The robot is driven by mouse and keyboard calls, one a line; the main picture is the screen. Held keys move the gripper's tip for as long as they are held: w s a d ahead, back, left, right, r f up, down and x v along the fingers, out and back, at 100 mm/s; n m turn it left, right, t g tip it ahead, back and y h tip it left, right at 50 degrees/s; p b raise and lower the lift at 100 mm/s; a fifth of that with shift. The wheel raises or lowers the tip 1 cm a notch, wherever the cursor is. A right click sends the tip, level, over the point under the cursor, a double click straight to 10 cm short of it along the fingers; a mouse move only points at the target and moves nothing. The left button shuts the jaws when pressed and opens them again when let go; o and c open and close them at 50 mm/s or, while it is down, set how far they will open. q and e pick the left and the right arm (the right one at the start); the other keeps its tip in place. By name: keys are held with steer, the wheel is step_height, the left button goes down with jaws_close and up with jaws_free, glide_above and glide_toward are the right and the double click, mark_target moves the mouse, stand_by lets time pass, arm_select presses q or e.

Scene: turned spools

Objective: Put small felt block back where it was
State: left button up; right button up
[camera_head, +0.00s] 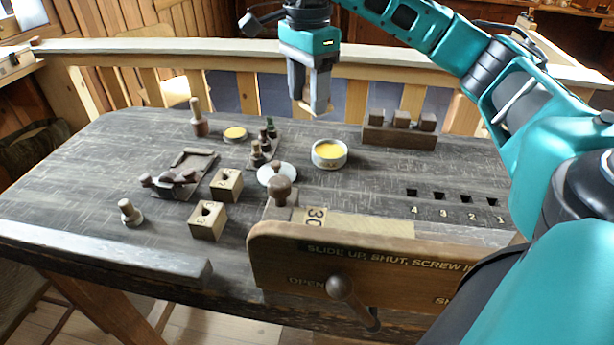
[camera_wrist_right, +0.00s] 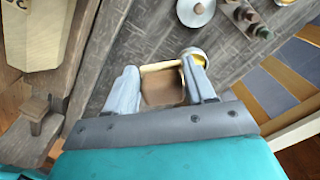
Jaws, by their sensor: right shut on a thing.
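My right gripper (camera_head: 310,108) is raised above the far side of the table, behind the yellow-filled round tin (camera_head: 330,153). It is shut on a small brown block with a pale edge, which I take to be the felt block (camera_wrist_right: 162,87); it shows between the fingers in the wrist view, clear of the tabletop. In the head view the fingers mostly hide it. At the back right, a dark wooden rack (camera_head: 399,136) carries three small brown blocks (camera_head: 402,119). My left gripper is not in view.
Two numbered wooden blocks (camera_head: 208,221), a white disc (camera_head: 277,173), dark small bottles (camera_head: 262,146) and a tool tray (camera_head: 181,171) crowd the middle. A wooden panel with a knob (camera_head: 340,287) stands at the front. Numbered square holes (camera_head: 439,196) lie at right.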

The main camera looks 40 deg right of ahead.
mark_target(308, 195)
step_height(308, 195, down, 20)
steer(key=shift+r+b, duration=0.1)
steer(key=shift+b, duration=0.9)
steer(key=shift+f, duration=0.2)
steer(key=o, duration=0.7)
steer(key=shift+c, duration=0.2)
steer(key=shift+r, duration=0.15)
step_height(308, 195, up, 12)
steer(key=p, duration=0.1)
